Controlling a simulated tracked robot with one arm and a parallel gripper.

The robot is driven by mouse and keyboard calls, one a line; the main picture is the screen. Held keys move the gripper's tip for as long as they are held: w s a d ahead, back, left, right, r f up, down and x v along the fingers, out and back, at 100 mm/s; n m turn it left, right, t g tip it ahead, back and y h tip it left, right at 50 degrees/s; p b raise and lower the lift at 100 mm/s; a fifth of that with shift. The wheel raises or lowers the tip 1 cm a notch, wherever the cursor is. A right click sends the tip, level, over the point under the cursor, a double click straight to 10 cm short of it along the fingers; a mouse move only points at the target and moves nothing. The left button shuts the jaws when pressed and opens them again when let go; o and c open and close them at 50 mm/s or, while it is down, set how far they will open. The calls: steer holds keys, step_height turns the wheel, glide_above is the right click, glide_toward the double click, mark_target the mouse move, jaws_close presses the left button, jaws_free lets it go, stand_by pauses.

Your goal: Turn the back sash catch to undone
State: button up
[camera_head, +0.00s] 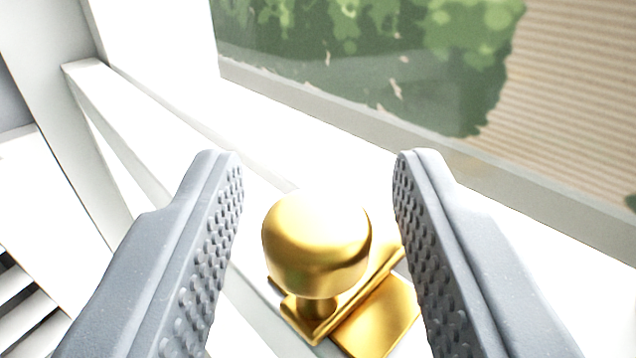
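The sash catch (318,246) is shiny gold with a rounded knob on a short stem. Its flat gold base plate (382,318) sits on the white window sash. My gripper (318,165) is open, with one grey studded finger to the left of the knob and one to the right. Gaps show between the knob and both fingers, so they look apart from it. The lower part of the base plate is cut off by the bottom edge of the picture and partly hidden by the right finger.
The window pane (370,50) fills the upper right, with green foliage and a tan ribbed surface beyond it. A white window frame (150,120) runs diagonally on the left. White slats (25,315) show at the lower left.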

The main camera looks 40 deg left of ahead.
jaws_close()
